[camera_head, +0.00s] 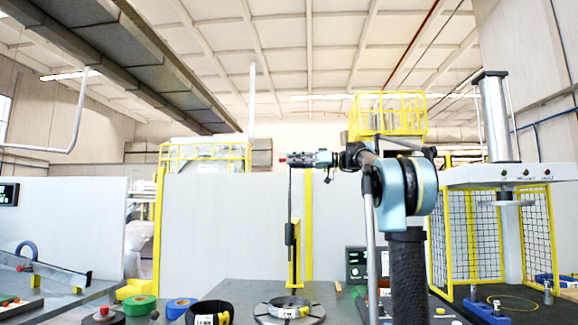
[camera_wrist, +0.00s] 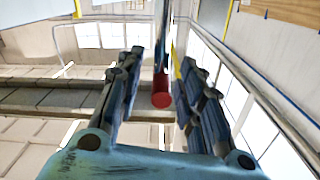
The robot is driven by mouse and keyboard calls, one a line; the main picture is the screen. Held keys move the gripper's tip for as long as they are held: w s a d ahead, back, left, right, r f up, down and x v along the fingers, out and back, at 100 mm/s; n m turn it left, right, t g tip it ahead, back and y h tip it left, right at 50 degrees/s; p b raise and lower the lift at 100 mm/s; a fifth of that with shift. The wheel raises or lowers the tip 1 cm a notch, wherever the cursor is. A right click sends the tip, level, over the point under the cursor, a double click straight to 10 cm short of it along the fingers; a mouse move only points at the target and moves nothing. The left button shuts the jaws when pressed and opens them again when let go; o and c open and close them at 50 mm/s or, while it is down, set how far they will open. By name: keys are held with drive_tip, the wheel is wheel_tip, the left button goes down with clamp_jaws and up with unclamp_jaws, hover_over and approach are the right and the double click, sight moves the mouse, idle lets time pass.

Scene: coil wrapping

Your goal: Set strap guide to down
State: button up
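The strap guide appears to be the thin upright rod (camera_head: 290,203) with a dark sleeve, beside a yellow post behind the coil on the table. A red knob (camera_head: 283,160) shows at the rod's top. In the wrist view, the red knob (camera_wrist: 162,101) lies between the two fingers, with gaps visible on both sides. My gripper (camera_head: 303,160) is level with the rod's top and points left. Its fingers (camera_wrist: 160,75) are apart in the wrist view. The head view is too small to show whether they touch the knob.
A ringed metal coil (camera_head: 288,312) lies at the foot of the post. Green tape (camera_head: 139,306), blue tape (camera_head: 180,308) and a black roll (camera_head: 209,314) are to its left. A yellow-caged press (camera_head: 500,235) stands at right. The air left of my gripper is clear.

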drive_tip(key=shift+a, duration=1.15)
drive_tip(key=shift+c, duration=0.6)
clamp_jaws()
